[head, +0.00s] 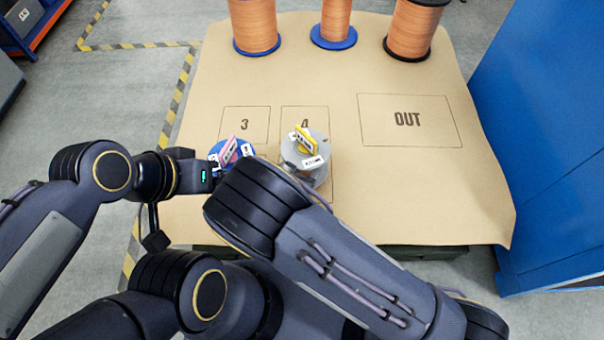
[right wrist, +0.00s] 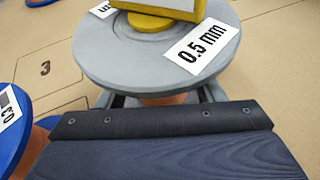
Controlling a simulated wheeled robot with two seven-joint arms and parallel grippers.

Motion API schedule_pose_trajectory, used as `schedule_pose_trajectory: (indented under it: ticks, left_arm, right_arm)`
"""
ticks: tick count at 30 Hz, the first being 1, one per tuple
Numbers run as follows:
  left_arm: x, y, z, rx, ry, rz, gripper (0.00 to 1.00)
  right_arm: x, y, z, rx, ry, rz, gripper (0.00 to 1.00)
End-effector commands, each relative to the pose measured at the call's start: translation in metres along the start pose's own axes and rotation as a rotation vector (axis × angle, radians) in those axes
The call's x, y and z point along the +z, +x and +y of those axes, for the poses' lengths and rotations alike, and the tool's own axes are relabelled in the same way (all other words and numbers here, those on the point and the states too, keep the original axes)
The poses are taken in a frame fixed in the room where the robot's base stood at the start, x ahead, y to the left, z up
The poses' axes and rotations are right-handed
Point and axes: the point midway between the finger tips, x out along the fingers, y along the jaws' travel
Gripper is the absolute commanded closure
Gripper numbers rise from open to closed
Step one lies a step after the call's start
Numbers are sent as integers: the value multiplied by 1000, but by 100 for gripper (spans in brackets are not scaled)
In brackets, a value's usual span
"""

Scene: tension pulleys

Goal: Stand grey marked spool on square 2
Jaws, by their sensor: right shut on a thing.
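The grey spool (head: 312,150), with a yellow tag on top and white labels, is upright at the near edge of square 4 (head: 304,112) in the head view. In the right wrist view the grey spool (right wrist: 160,60) shows a "0.5 mm" label. My right gripper (right wrist: 168,98) is shut on its copper core below the top flange. Whether its base touches the mat is hidden. Square 2's number is not visible. My left gripper (head: 205,173) is beside the blue spool with a pink tag (head: 216,150); its fingers are hidden.
Several copper spools, including one with a blue base (head: 334,40), stand along the mat's far edge. Square 3 (head: 244,124) and the OUT area (head: 408,120) are clear. A blue cabinet (head: 550,140) borders the right. My arms cover the near mat.

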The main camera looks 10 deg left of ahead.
Motion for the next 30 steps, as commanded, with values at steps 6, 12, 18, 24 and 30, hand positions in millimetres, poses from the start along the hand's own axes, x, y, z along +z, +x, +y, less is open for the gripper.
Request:
schedule_pose_trajectory:
  ticks: [6, 12, 18, 24, 30]
  left_arm:
    - [4, 8, -4, 0, 0, 0, 17]
    - [4, 9, -4, 0, 0, 0, 17]
    - [6, 11, -5, 0, 0, 0, 17]
    - [6, 12, -5, 0, 0, 0, 17]
    - [6, 12, -5, 0, 0, 0, 17]
  right_arm:
    - [-26, 11, 0, -1, -2, -3, 82]
    - [-31, 14, 0, 0, 1, -4, 82]
    - [-33, 14, 0, 0, 1, -4, 82]
    - [-36, 15, 0, 0, -1, 0, 24]
    - [-36, 15, 0, 0, -1, 0, 17]
